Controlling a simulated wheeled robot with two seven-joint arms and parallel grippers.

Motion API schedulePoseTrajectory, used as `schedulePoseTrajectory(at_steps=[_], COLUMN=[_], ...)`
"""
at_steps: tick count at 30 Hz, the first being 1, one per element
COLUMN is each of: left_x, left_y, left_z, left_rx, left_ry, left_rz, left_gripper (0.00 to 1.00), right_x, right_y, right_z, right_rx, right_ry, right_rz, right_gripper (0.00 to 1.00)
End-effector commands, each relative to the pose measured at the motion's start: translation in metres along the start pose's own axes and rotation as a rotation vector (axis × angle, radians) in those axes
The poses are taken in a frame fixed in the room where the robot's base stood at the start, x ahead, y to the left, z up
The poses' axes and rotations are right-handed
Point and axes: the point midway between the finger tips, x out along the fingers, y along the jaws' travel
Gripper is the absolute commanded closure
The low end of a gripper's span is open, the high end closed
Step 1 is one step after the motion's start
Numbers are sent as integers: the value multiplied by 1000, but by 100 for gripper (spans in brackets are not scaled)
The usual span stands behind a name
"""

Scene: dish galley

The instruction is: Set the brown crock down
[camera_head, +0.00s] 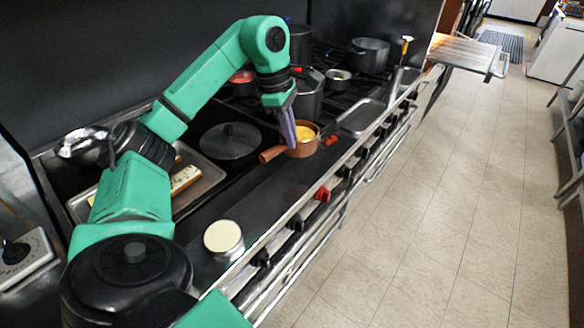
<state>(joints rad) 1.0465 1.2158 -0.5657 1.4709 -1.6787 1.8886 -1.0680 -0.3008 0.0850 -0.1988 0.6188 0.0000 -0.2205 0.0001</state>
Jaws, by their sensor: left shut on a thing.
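The brown crock (304,149) is a small round pot with yellow contents and a stub handle pointing left and toward me. It is upright at the middle of the stove, near the front strip. My left gripper (290,136) reaches down from above and is shut on the near-left side of its rim. I cannot tell whether the crock's base touches the surface below. My right gripper is out of view.
A shallow metal tray (361,118) lies just right of the crock. A dark round lid (230,140) is to the left. A cream-topped round container (223,238) stands on the front strip. Pots (370,55) stand behind. The dark strip between container and crock is clear.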

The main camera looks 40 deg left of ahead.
Motion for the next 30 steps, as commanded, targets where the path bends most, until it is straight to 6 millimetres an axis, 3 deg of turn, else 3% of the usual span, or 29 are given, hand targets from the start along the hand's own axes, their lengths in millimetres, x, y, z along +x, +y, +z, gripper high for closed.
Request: schedulePoseTrajectory(at_steps=[3, 12, 22, 24, 30], left_x=[33, 81, 91, 91, 91], left_y=[-4, -7, -8, -8, -8], left_z=[-7, -16, -17, -17, -17], left_rx=[0, 1, 3, 3, 3], left_ry=[3, 1, -2, -1, -1], left_rz=[-3, -2, 2, 0, 0], left_gripper=[100, 100, 100, 65, 62], right_x=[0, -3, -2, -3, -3], right_y=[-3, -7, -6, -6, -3], right_z=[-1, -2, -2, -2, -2], right_rx=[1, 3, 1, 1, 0], right_ry=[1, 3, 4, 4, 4], right_rz=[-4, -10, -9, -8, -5], right_gripper=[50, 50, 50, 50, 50])
